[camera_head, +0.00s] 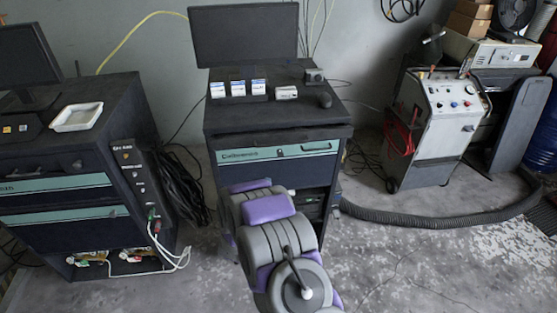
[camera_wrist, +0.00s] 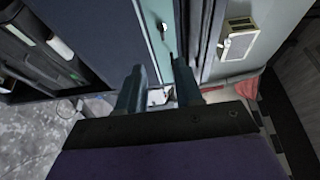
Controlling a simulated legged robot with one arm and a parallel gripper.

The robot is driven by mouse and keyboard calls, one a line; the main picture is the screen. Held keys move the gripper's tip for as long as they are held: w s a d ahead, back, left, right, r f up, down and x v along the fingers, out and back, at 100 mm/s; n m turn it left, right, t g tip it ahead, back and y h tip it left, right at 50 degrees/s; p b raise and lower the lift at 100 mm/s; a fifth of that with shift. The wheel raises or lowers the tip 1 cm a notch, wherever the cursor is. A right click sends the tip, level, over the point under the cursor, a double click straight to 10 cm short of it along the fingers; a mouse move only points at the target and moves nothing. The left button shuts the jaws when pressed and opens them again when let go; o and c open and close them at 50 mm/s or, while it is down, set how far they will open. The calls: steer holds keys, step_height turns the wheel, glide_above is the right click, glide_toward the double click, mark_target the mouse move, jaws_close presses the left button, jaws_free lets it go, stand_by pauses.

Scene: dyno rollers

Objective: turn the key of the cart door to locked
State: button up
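The middle cart (camera_head: 262,135) stands against the back wall, with a monitor above it. Its dark front has a teal strip (camera_head: 245,155) with a small key lock (camera_head: 280,152) near the middle and a dark handle to the right. In the wrist view the teal strip (camera_wrist: 153,12) runs up the picture, turned on its side, with a small lock or key (camera_wrist: 163,27) on it. The key's angle is too small to tell. My gripper (camera_wrist: 159,80) has its two fingers apart with nothing between them, below the lock in the picture. In the head view my arm hides it.
Another dark cart (camera_head: 55,165) with cables stands at the left. A white wheeled machine (camera_head: 435,130) with a red hose stands at the right. A black corrugated hose (camera_head: 440,219) crosses the floor. The grey floor at front right is clear.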

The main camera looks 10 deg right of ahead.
steer(key=x, duration=1.7)
steer(key=shift+d+b, duration=0.4)
steer(key=shift+b, duration=0.05)
jaws_close()
